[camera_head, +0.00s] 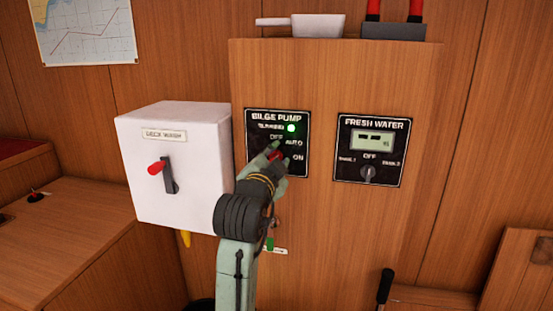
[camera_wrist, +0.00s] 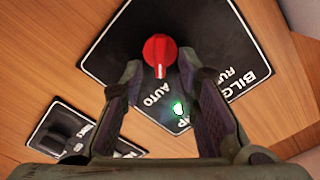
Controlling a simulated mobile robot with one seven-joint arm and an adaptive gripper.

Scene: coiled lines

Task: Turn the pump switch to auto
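The bilge pump panel (camera_head: 254,146) is a black plate on the wooden cabinet with the words OFF, AUTO and ON. Its red round switch knob (camera_wrist: 160,50) shows clearly in the wrist view, and its white mark points toward the word AUTO. In the head view the knob (camera_head: 276,155) is partly hidden by my gripper (camera_head: 274,161). In the wrist view my gripper (camera_wrist: 160,66) is open, with one fingertip on each side of the knob and narrow gaps showing; whether either finger touches it I cannot tell. A green lamp (camera_head: 291,128) is lit on the panel.
A white deck wash box (camera_head: 205,190) with a red-tipped lever (camera_head: 160,169) stands left of my arm. The fresh water panel (camera_head: 356,182) with its dark knob is to the right. A white scoop-like item (camera_head: 318,25) and a red-handled item (camera_head: 394,31) sit on top.

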